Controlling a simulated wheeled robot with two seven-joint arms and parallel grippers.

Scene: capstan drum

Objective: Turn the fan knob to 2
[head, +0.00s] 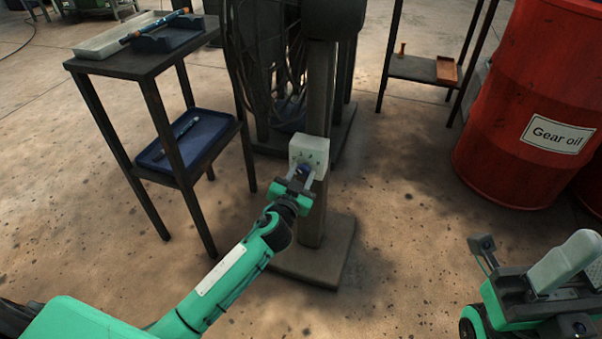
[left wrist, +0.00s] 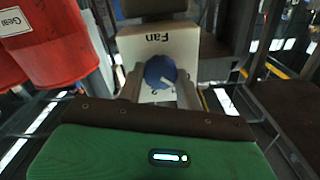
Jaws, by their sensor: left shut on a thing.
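The fan knob (left wrist: 160,72) is a round blue knob with a white pointer mark, on a white box (head: 315,148) fixed to a grey post. In the left wrist view the box (left wrist: 158,42) bears the word "Fan", upside down. The pointer mark slants to the lower right; a mark or digit below the knob is too small to read surely. My left gripper (head: 303,178) is shut on the knob, one finger on each side. In the head view the knob is mostly hidden by the gripper. My right gripper (head: 548,275) is at the lower right, away from the box; its jaws are unclear.
A dark side table (head: 125,64) with trays and tools stands left of the post. A red "Gear oil" barrel (head: 520,90) stands at the right. A small shelf (head: 412,68) is behind. The post's base plate (head: 310,262) lies on open floor.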

